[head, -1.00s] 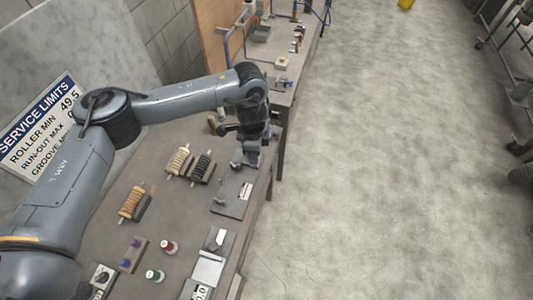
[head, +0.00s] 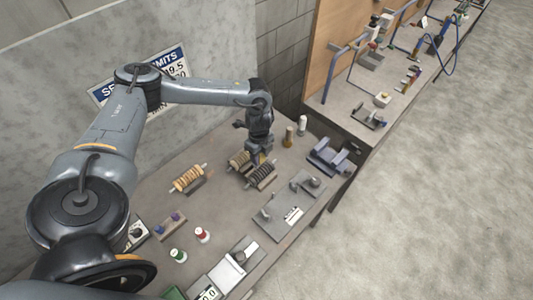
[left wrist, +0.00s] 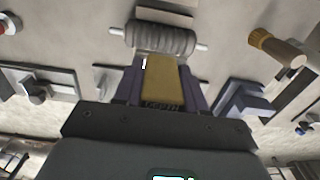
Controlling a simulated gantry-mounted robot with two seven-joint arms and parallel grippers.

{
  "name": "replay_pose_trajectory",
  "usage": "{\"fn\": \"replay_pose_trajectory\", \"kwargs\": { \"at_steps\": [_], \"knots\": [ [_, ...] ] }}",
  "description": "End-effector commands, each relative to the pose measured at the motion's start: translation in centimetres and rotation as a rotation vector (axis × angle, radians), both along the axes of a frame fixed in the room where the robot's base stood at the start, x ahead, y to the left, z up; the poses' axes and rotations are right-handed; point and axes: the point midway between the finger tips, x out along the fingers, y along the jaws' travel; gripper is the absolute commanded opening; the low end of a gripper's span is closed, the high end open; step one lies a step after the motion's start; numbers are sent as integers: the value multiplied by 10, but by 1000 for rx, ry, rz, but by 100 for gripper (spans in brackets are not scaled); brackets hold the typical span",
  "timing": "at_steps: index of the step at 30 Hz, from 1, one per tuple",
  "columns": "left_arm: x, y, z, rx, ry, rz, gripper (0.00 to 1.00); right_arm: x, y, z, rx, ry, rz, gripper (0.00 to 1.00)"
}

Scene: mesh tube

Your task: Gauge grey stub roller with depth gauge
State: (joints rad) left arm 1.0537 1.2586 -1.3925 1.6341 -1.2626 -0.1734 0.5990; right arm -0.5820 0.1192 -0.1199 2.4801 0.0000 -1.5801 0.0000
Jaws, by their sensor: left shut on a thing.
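My left gripper (head: 258,160) is shut on a flat yellow bar that looks like the depth gauge; it lies between the purple fingers in the left wrist view (left wrist: 164,82). The gripper points down over the dark grey ribbed roller (head: 262,177). In the left wrist view this grey roller (left wrist: 160,40), with pale axle ends, lies just past the bar's tip; I cannot tell whether they touch. Another tan roller (head: 187,178) is further left. My right gripper is not in view.
A brass cylinder (head: 288,138) and a white bottle (head: 302,125) stand behind the gripper. A blue-purple cradle (head: 328,157) is right of them. A grey plate (head: 280,215) lies at the front edge. Red (head: 202,235) and green (head: 178,255) capped pots stand front left.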

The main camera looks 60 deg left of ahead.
Motion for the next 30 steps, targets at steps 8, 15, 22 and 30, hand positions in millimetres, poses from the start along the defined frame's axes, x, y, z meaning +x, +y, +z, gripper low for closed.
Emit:
{"fn": "replay_pose_trajectory", "kwargs": {
  "at_steps": [8, 15, 22, 30],
  "knots": [
    [1, 0, -19, 0, -1, 0, 4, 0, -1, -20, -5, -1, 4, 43],
    [1, 0, -39, 1, -1, 0, 4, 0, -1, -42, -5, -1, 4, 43],
    [0, 0, -53, 0, 1, 1, 4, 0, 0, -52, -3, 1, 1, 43],
    [1, -1, -61, -1, 0, -1, 4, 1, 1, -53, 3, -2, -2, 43]
  ]
}}
